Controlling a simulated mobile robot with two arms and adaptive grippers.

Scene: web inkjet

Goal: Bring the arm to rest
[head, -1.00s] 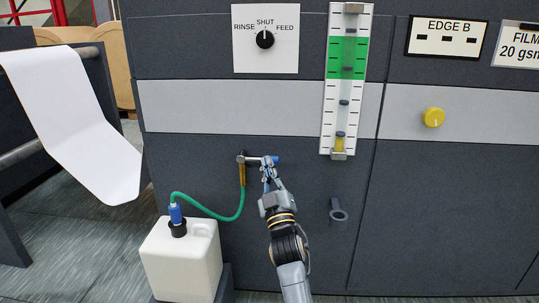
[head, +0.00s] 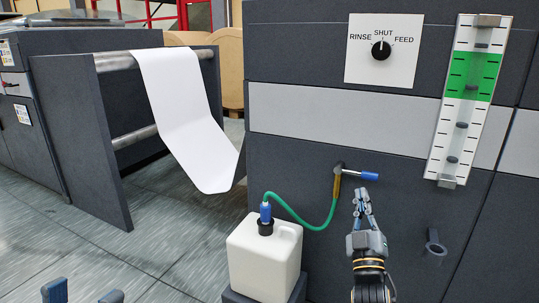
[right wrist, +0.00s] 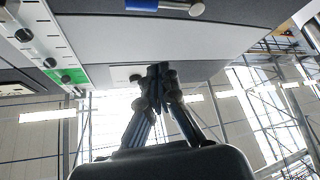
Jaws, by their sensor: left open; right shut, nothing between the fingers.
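My right gripper (head: 363,195) is shut and empty, pointing up in front of the dark machine panel. It is just below the small valve's blue-tipped lever (head: 369,176) and looks apart from it. The lever points right. In the right wrist view the closed fingertips (right wrist: 160,72) show with nothing between them, and the blue lever tip (right wrist: 141,4) is cut by the top edge. My left gripper (head: 84,293) is open and empty at the bottom left of the head view, with only its two blue fingertips showing.
A white jug (head: 262,258) with a green hose (head: 310,226) stands below the valve. A dark ring-ended peg (head: 435,246) sticks out at right. The gauge (head: 467,110) and the dial (head: 381,50), at SHUT, are above. A white paper web (head: 185,110) hangs at left.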

